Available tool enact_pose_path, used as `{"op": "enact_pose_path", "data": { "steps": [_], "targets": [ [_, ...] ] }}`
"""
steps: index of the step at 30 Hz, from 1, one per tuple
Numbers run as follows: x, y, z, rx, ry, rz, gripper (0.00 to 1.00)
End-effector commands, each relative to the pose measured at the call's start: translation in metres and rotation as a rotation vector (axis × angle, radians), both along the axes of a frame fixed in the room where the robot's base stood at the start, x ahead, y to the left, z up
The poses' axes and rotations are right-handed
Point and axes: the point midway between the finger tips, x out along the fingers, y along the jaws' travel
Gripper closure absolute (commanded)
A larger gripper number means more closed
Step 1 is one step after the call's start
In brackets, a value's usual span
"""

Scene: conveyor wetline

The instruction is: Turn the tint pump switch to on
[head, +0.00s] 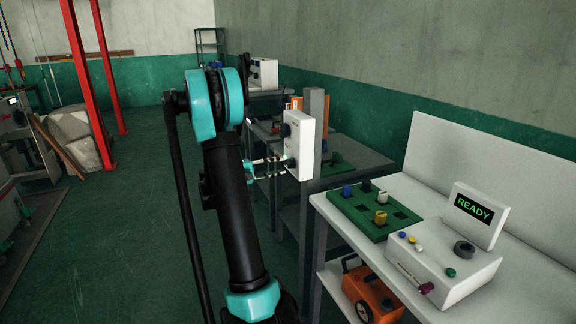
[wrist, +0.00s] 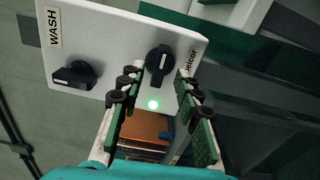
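A white switch panel (head: 299,145) stands on a grey post and carries two black rotary knobs; it fills the upper left of the wrist view (wrist: 115,45). The left knob (wrist: 73,77) is by the label WASH, its handle lying roughly sideways in the picture. The other knob (wrist: 159,62) has its handle roughly upright in the picture; its label is partly hidden behind a finger. No readable "tint" shows. My gripper (wrist: 156,74) is open, one finger either side of this second knob, with gaps visible. In the head view my gripper (head: 284,162) is at the panel's lower knob.
A green lamp (wrist: 153,104) glows near the second knob. In the head view, a white bench to the right holds a green block board (head: 345,208) and a control box (head: 465,270) with a READY screen. An orange machine (head: 372,295) sits beneath. Green floor lies open at left.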

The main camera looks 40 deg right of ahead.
Motion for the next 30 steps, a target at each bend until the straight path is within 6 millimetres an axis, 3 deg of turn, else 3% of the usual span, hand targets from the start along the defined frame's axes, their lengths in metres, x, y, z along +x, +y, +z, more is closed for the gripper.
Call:
{"op": "enact_pose_path", "data": {
  "steps": [13, 30],
  "targets": [
    [0.01, 0.038, 0.0, 0.0, 0.0, 0.002, 0.66],
    [0.01, 0.04, 0.0, 0.0, 0.0, 0.001, 0.66]
  ]
}}
